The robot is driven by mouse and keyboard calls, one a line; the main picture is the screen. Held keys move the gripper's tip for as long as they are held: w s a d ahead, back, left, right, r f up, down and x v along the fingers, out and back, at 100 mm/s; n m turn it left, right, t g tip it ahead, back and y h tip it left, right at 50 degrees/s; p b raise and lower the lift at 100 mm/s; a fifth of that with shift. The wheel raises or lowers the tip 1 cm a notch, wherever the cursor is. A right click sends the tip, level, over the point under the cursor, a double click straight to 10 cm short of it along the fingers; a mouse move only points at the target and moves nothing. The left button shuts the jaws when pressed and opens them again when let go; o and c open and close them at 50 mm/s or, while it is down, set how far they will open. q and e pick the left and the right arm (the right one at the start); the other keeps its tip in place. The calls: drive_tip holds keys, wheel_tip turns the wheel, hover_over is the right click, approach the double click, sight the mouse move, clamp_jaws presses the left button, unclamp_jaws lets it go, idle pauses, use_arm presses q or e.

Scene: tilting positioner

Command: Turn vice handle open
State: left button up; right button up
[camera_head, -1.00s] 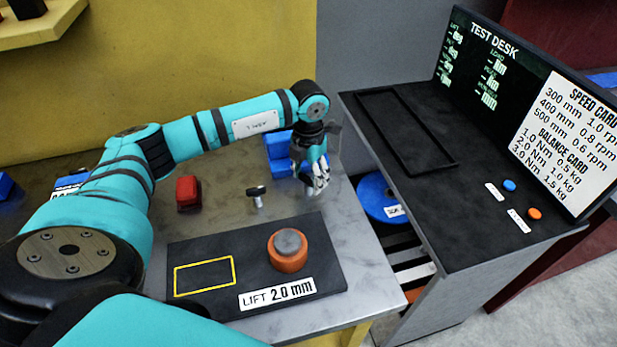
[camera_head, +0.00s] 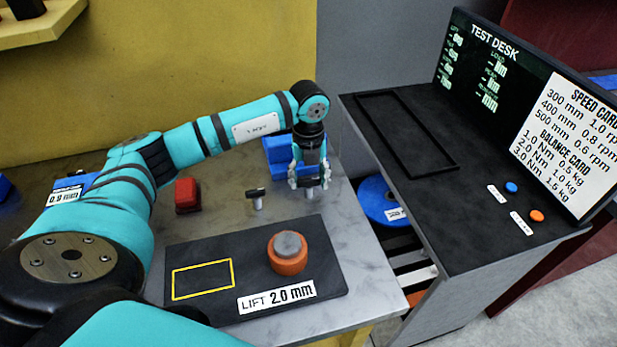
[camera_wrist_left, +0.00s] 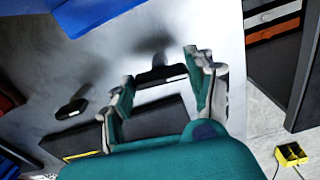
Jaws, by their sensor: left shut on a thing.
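A dark T-shaped handle (camera_head: 309,182) on a short metal stem stands near the table's right edge. My left gripper (camera_head: 309,178) points down from above, its fingers shut on the ends of this handle's crossbar. In the left wrist view the dark crossbar (camera_wrist_left: 161,75) lies between the two fingertips. A second T-shaped handle (camera_head: 255,194) stands free to the left, and it also shows in the left wrist view (camera_wrist_left: 70,110). A blue block (camera_head: 280,152) sits behind the gripper, partly hidden. I cannot tell which part is the vice body. My right gripper is not in view.
A red block (camera_head: 187,196) stands at left. The test desk (camera_head: 450,215) is at right, past a gap with a blue disc (camera_head: 380,203).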

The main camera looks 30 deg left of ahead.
sight(309, 180)
use_arm(q)
drive_tip(key=shift+r+n, duration=0.1)
drive_tip(key=shift+n, duration=0.6)
drive_tip(key=o, duration=1.2)
wheel_tip(309, 180, up, 12)
drive_tip(key=shift+f, duration=0.1)
